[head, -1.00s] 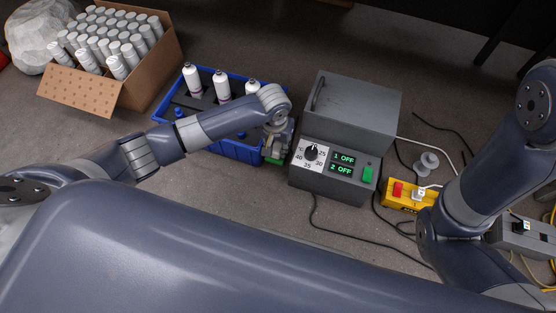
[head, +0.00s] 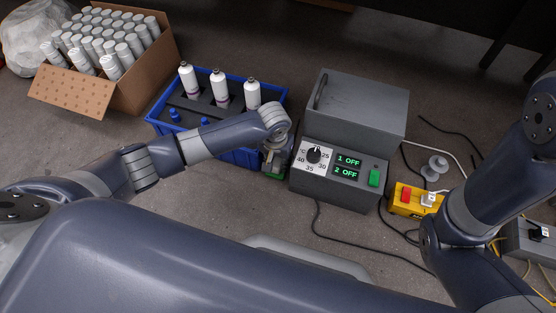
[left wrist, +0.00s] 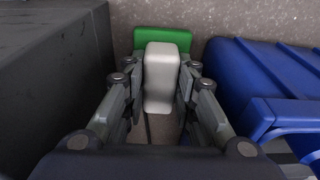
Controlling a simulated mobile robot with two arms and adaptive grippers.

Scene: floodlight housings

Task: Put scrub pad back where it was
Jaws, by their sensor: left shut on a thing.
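The scrub pad (left wrist: 162,78) has a pale grip block and a green pad (left wrist: 163,37) at its far end. My left gripper (left wrist: 160,95) is shut on the pale block, with a finger on each side. In the head view my left gripper (head: 274,165) points down in the gap between the blue crate (head: 240,158) and the grey control box (head: 335,185). Only a bit of green shows beneath it there. I cannot tell whether the pad touches the floor. My right arm shows at the right, but its gripper is out of view.
Several white bottles (head: 219,88) stand in the blue crate. A cardboard box (head: 150,80) of white cans is behind it at left. A yellow switch box (head: 412,200), a spool (head: 434,168) and black cables lie right of the control box.

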